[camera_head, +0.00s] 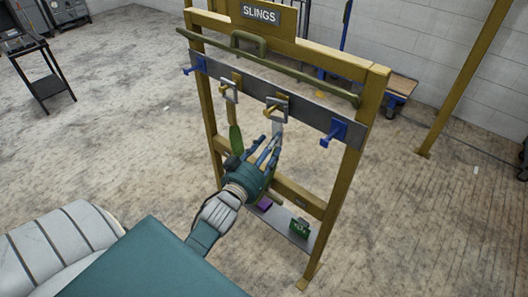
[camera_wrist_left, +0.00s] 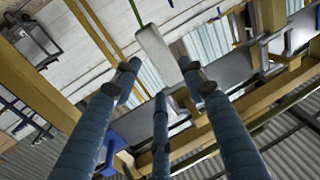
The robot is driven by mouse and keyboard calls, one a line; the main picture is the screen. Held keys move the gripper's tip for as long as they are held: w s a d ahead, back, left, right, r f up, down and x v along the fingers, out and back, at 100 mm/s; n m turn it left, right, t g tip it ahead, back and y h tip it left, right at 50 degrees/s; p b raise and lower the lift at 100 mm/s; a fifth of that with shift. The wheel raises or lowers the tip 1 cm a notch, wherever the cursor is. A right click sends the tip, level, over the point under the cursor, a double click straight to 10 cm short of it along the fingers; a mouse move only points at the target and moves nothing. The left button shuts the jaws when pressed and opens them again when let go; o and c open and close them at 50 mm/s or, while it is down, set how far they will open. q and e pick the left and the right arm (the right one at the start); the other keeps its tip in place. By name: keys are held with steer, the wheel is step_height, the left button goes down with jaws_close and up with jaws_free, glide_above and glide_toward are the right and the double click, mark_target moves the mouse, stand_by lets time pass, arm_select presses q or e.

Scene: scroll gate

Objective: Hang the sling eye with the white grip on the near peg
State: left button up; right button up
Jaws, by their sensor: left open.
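A square metal sling eye (camera_head: 276,106) hangs on a brass peg in the middle of the rack's grey bar, with the pale white grip (camera_head: 278,131) below it. A second eye (camera_head: 229,90) hangs to its left, with a green grip (camera_head: 235,138) below. A bare blue peg (camera_head: 335,132) sticks out at the bar's right, nearer end. My left gripper (camera_head: 270,150) is open, its fingers pointing up just below the white grip. In the left wrist view the white grip (camera_wrist_left: 155,50) shows between and beyond the spread fingertips; contact cannot be told. My right gripper is out of view.
The yellow rack (camera_head: 355,190) carries a SLINGS sign, and a green rod (camera_head: 300,75) runs along it above the bar. Another blue peg (camera_head: 188,70) is at the bar's far left end. A green box (camera_head: 300,229) stands on the low shelf.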

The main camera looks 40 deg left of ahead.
mark_target(279, 129)
arm_select(q)
steer(key=w, duration=0.6)
steer(key=shift+a+p, duration=0.4)
steer(key=shift+r, duration=0.1)
steer(key=c, duration=1)
steer(key=shift+r+p, duration=0.75)
steer(key=shift+p, duration=0.1)
steer(key=shift+s, duration=0.1)
steer(key=shift+s+a+p, duration=0.15)
steer(key=shift+s+p, duration=0.7)
steer(key=shift+s, duration=0.95)
steer(key=shift+s+a+p, duration=0.1)
steer(key=shift+s+p, duration=0.45)
steer(key=shift+s, duration=1.1)
